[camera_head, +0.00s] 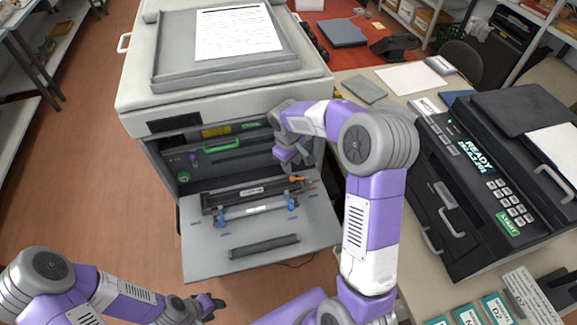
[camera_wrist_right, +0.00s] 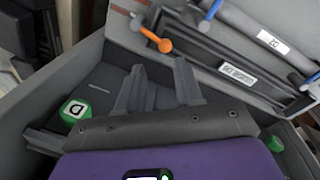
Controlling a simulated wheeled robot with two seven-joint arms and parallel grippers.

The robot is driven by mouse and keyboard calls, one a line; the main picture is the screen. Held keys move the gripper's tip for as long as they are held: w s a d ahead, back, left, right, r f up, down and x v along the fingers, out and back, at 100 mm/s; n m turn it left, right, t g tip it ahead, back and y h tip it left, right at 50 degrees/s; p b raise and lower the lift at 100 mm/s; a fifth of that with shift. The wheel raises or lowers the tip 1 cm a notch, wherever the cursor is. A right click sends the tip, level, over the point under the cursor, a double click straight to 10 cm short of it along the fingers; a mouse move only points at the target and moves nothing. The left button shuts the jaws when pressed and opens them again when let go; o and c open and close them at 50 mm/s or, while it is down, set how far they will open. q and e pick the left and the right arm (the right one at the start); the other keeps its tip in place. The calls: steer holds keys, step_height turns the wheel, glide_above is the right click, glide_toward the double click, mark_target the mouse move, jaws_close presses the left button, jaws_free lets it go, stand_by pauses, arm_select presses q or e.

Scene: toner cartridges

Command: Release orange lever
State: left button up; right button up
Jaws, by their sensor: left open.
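The orange lever (camera_head: 297,179) is at the right end of the dark cartridge unit on the printer's open front panel. In the right wrist view the orange lever (camera_wrist_right: 155,38) lies beyond my fingertips, a little above the gap between them. My right gripper (camera_wrist_right: 157,75) has its fingers apart, with nothing between them. In the head view my right gripper (camera_head: 301,163) is just above the lever, partly hidden by its own arm; I cannot tell whether it touches. My left gripper (camera_head: 217,302) is open and empty, low in front of the printer.
The open front panel (camera_head: 205,262) carries a blue-ended roller bar (camera_head: 255,209) and a dark grip (camera_head: 265,246). A green handle (camera_head: 217,145) sits inside the printer. A desk with a dark READY machine (camera_head: 480,170) stands to the right. Floor is clear to the left.

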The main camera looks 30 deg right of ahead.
mark_target(293, 176)
steer(key=f, duration=0.5)
steer(key=shift+d+f, duration=0.3)
steer(key=shift+f, duration=0.1)
steer(key=shift+w+f, duration=0.2)
steer(key=shift+c, duration=0.4)
